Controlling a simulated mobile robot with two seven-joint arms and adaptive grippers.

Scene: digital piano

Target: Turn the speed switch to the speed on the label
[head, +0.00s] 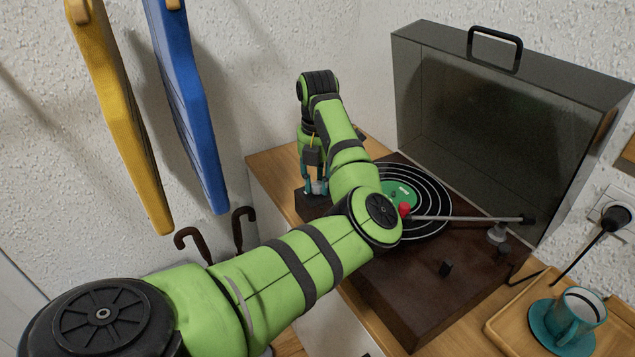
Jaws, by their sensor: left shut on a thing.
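The record player (415,290) has a dark wooden base and its lid is raised. A black record (437,222) with a green label (399,190) lies on it; the label's small white print is too small to read. My left arm reaches across the base. My left gripper (315,187) points down at the far left corner and is shut on a small silvery knob (319,188), likely the speed switch. The fingers partly hide the knob, and I cannot tell its setting. My right gripper is not in view.
The tonearm (470,219) with a red tip lies across the record. The smoky lid (490,120) stands behind. A teal cup (577,316) on a saucer sits on a wooden tray (510,322) at right. Yellow (125,130) and blue (190,110) items hang at left.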

